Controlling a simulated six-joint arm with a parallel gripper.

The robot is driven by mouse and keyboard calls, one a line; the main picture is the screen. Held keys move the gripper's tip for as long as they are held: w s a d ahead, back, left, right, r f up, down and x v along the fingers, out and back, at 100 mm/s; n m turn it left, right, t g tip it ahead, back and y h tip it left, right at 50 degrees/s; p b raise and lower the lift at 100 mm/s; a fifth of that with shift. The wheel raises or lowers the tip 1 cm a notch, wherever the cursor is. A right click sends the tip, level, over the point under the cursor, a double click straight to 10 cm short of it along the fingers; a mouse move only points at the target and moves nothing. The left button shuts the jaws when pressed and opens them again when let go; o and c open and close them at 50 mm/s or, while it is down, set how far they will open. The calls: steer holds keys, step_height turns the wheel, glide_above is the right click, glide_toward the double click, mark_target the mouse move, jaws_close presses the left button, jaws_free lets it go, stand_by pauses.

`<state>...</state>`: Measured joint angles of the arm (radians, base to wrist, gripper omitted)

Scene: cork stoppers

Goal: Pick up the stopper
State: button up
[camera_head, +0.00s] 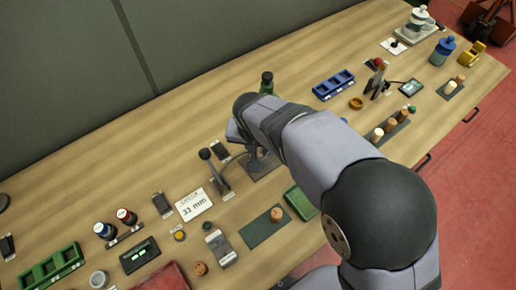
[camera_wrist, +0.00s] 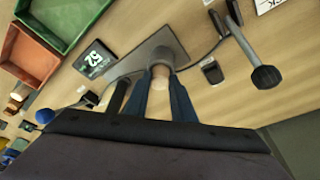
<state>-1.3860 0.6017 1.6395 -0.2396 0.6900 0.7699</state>
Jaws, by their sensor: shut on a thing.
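In the wrist view, my gripper (camera_wrist: 161,74) has its two blue-grey fingers shut on a pale cork stopper (camera_wrist: 160,84). The stopper sits between the fingers, over a dark grey plate (camera_wrist: 158,45). I cannot tell whether it touches the plate. In the head view, my arm hides the stopper and most of the gripper, and the dark plate (camera_head: 265,171) shows below the wrist.
A black-knobbed lever (camera_head: 207,155) stands close left of my gripper, also in the wrist view (camera_wrist: 265,76). A green bottle (camera_head: 267,82) stands behind. A green tray (camera_head: 300,203) and a card reading 31 mm (camera_head: 193,205) lie nearby. Several stoppers stand on a strip at right.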

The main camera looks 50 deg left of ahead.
mark_target(258, 150)
step_height(258, 150, up, 10)
steer(key=b, duration=0.2)
stand_by(0.3)
